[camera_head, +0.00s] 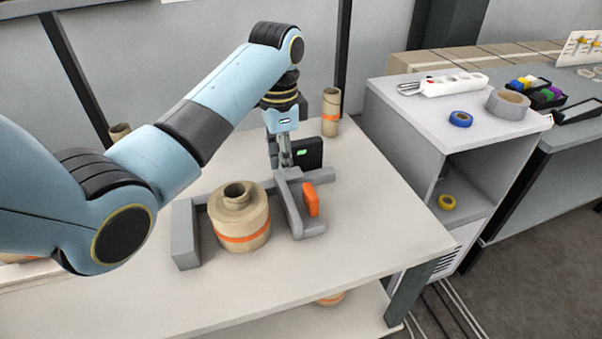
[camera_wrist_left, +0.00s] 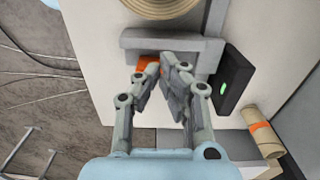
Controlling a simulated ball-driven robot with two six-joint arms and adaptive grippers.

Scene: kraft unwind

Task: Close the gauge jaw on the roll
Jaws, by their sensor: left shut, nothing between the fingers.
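The tan kraft roll (camera_head: 240,222), with an orange band, stands upright on the table between the gauge's grey jaws. The left jaw (camera_head: 185,235) stands beside its left side. The right jaw (camera_head: 290,208), with an orange grip (camera_head: 311,199), stands close to its right side. In the left wrist view a narrow gap shows between the roll (camera_wrist_left: 160,6) and that jaw (camera_wrist_left: 170,43). My left gripper (camera_head: 285,162) points down by the jaw's far end, shut and empty. In the wrist view its fingertips (camera_wrist_left: 162,68) partly hide the orange grip (camera_wrist_left: 148,62). I cannot tell whether they touch the jaw.
A black box with a green light (camera_head: 308,153) stands right beside my left gripper. A tan tube with an orange band (camera_head: 331,112) stands behind it. The table (camera_head: 385,225) is clear to the right. A grey cabinet (camera_head: 425,125) holding tape rolls stands further right.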

